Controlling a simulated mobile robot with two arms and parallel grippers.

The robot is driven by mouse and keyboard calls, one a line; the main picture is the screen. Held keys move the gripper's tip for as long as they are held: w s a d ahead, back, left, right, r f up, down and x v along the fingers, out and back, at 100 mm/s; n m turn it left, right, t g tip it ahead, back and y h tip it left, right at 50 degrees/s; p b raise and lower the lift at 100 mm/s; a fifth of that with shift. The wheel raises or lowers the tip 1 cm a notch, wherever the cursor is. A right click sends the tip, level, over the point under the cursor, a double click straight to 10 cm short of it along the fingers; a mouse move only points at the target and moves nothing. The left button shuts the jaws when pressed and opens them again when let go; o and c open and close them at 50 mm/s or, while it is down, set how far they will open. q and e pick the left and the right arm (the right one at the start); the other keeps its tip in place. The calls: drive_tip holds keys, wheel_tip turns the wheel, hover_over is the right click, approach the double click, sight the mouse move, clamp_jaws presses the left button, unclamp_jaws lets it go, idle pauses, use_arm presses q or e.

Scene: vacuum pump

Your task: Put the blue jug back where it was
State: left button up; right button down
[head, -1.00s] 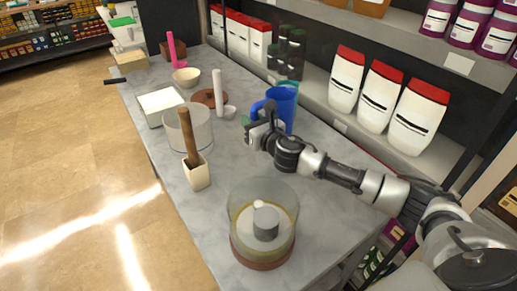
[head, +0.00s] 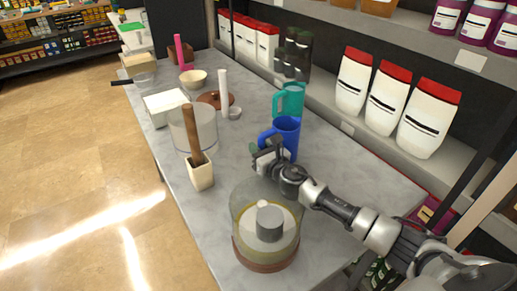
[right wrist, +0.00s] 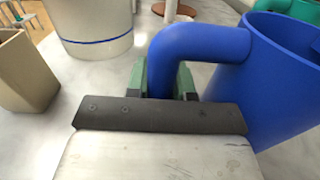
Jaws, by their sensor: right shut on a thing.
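The blue jug (head: 288,137) is upright over the grey counter in the head view, in front of a teal jug (head: 290,100). My right gripper (head: 258,156) is at the left side of the blue jug. In the right wrist view, the blue jug (right wrist: 265,80) fills the right side, and the green fingers of my right gripper (right wrist: 163,82) are shut on its handle. I cannot tell whether the jug's base touches the counter. My left gripper is in neither view.
On the counter (head: 210,232), a glass vessel with a brown base (head: 266,262) stands nearest, below my right arm. A cream pot (head: 201,176) with a wooden handle and a clear cylinder (head: 205,130) stand left. Shelves with white red-topped bags (head: 390,95) line the right.

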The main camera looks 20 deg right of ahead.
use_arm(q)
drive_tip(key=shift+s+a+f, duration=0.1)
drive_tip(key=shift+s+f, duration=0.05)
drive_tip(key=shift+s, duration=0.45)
use_arm(e)
drive_tip(key=c, duration=1)
unclamp_jaws()
drive_tip(key=shift+r, duration=0.15)
drive_tip(key=s, duration=0.3)
drive_tip(key=s+d, duration=0.1)
drive_tip(key=s, duration=0.3)
drive_tip(key=s+b, duration=0.1)
drive_tip(key=s, duration=0.2)
drive_tip(key=shift+s+d, duration=0.2)
drive_tip(key=shift+s, duration=0.05)
drive_tip(key=shift+s+d, duration=0.1)
drive_tip(key=shift+s, duration=0.65)
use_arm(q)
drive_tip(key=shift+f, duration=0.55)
